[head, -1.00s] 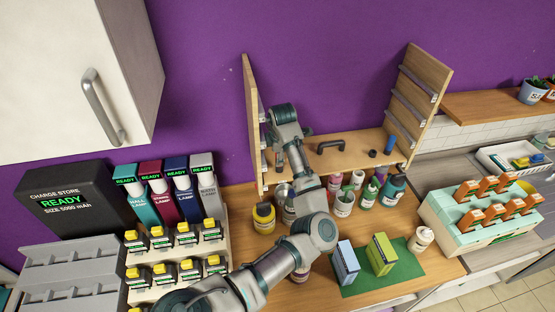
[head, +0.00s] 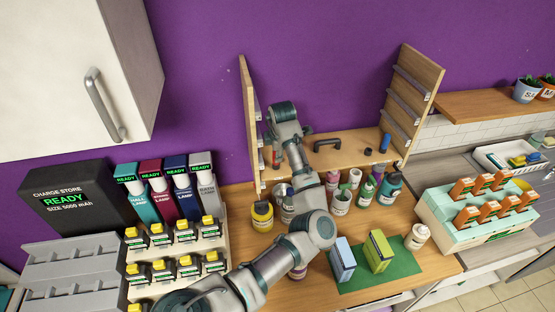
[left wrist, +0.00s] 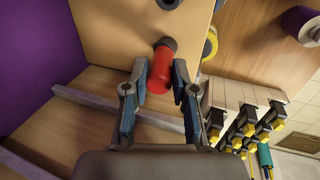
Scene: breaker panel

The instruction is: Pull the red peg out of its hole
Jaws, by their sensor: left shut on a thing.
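The red peg (left wrist: 160,72) is a short red cylinder between the two fingers of my left gripper (left wrist: 155,90) in the left wrist view. The gripper is shut on it. The far end of the peg meets a dark round collar (left wrist: 166,43) on the wooden board (left wrist: 120,25). Whether the peg still sits in its hole I cannot tell. In the head view a small red bit (head: 275,159) shows beside my left wrist at the left of the wooden shelf, where my arm hides most of the gripper. My right gripper is not in view.
A black handle (head: 328,145), a black knob (head: 368,151) and a blue peg (head: 385,143) stand on the shelf to the right. Several bottles (head: 341,203) stand below. Yellow-topped devices (head: 185,235) fill a rack at left. The shelf's left side panel (head: 249,120) is close to my wrist.

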